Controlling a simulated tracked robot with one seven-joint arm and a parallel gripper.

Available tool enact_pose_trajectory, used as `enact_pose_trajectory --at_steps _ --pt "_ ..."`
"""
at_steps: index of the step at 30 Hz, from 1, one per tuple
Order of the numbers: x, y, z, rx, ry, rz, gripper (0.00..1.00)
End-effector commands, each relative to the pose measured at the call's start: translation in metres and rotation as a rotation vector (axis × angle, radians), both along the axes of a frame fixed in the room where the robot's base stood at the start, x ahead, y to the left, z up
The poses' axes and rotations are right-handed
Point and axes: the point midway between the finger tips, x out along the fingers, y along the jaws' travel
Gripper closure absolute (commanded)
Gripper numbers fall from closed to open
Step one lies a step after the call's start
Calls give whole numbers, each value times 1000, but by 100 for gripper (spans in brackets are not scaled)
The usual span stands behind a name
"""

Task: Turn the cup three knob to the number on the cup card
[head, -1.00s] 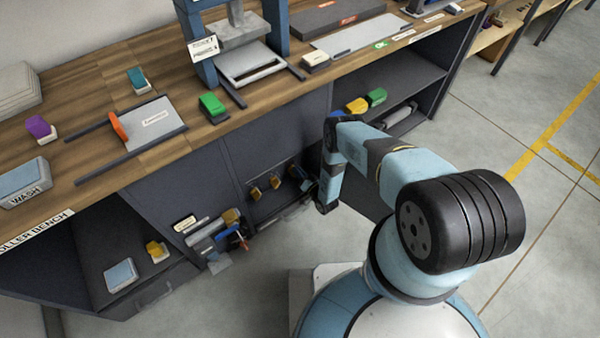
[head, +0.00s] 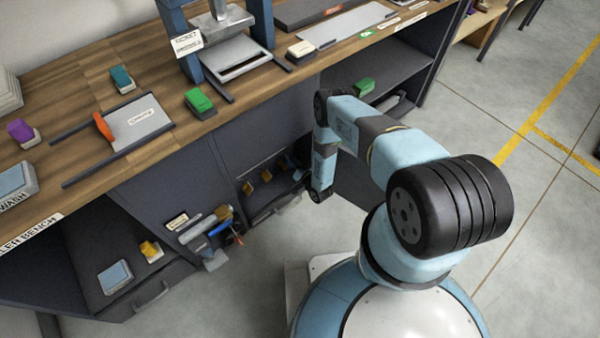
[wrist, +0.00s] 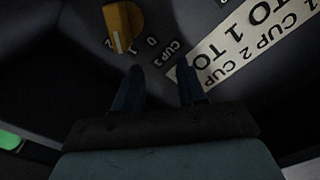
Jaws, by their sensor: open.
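An orange-yellow knob (wrist: 123,25) sits on a dark panel at the upper left of the wrist view, beside the digits 2, 1 and 0 and a "CUP 3" label (wrist: 172,52). A pale mark on it points down toward the digits; which one is unclear. My gripper (wrist: 159,69) is open and empty, just below the label and apart from the knob.
An open lower shelf with a grey-blue block (head: 114,276) is at left. The benchtop holds a green block (head: 199,101) and a press (head: 232,58). Floor is clear at right.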

Motion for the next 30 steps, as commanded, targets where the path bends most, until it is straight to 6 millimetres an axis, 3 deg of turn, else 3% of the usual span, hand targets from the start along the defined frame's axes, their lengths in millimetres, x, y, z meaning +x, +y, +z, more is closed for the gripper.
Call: enact_pose_trajectory --at_steps 9,21,30 --pt "-34 -10 43 1 2 -2 60" --pt "-100 -28 73 1 3 -1 60" --pt "-120 -33 82 2 -1 0 60"
